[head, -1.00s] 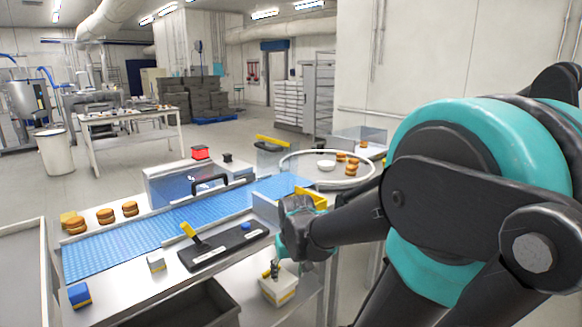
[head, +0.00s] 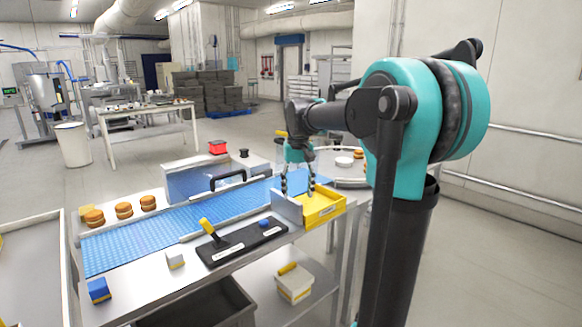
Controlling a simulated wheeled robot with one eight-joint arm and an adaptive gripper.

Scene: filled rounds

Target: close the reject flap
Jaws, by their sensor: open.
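A yellow chute or tray (head: 325,208) sits at the right side of the blue conveyor belt (head: 190,221). A grey upright plate (head: 286,208) stands at the tray's left side, along the belt's edge; it may be the reject flap, but I cannot tell for sure. My gripper (head: 298,191) points down with its two dark fingers spread, empty, at the plate's top and the tray's back edge. Whether the fingers touch either is unclear. A black panel (head: 240,243) with a yellow lever (head: 208,227) and a blue knob lies in front of the belt.
A metal cover with a black handle (head: 228,179) spans the belt. Filled rounds (head: 124,210) stand at the belt's left; more lie on the round table (head: 352,182) behind my gripper.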

